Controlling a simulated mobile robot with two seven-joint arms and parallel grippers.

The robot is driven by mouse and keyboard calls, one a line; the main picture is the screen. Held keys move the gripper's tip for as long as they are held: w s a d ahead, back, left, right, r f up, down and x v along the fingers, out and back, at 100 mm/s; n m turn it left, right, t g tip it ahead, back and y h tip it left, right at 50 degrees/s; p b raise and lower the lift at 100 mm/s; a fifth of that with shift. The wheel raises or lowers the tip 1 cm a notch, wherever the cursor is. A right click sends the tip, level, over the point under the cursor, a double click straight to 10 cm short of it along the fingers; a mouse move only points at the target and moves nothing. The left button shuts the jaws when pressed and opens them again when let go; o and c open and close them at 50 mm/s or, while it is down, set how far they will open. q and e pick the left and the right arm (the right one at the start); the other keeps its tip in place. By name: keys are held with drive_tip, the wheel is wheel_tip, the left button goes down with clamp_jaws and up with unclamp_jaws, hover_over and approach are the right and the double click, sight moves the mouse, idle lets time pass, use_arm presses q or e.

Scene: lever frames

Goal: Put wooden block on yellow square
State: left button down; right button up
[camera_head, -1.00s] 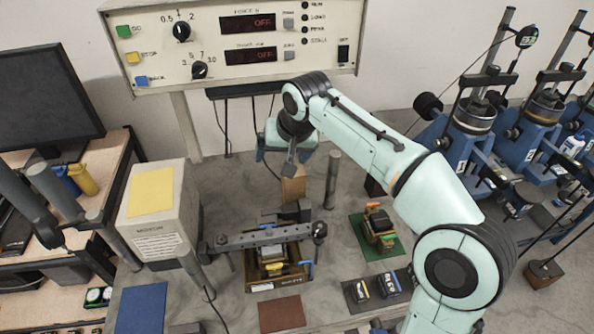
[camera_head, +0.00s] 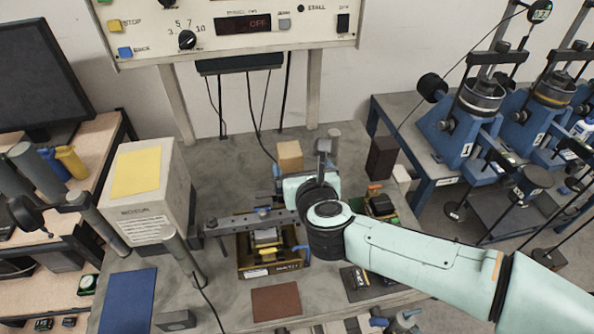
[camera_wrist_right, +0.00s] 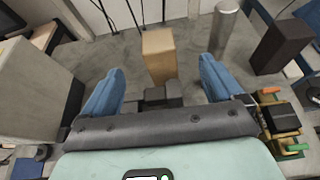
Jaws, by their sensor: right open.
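The wooden block (camera_head: 290,156) stands upright towards the back of the grey bench, with clear bench around it. It also shows in the right wrist view (camera_wrist_right: 159,58), ahead of the hand and between the lines of the two fingers. The yellow square (camera_head: 137,172) lies flat and bare on top of the pale box at the left. My right gripper (camera_head: 301,165) is open and empty, in front of the block and apart from it. Its two blue fingers (camera_wrist_right: 162,80) are spread wide in the wrist view. My left gripper is out of view.
A metal post (camera_head: 333,140) and a dark block (camera_head: 381,157) stand right of the wooden block. A lever frame with a crossbar (camera_head: 235,221) lies between the hand and the pale box (camera_head: 183,193). A control panel (camera_head: 235,45) hangs above the back edge.

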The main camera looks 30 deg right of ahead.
sight(290, 151)
drive_tip(key=x, duration=0.7)
drive_tip(key=shift+w+d+f, duration=0.15)
drive_tip(key=shift+w+f, duration=0.05)
drive_tip(key=shift+w, duration=0.15)
drive_tip(key=x, duration=0.5)
drive_tip(key=shift+w+f, duration=0.15)
drive_tip(key=shift+a, duration=0.2)
clamp_jaws()
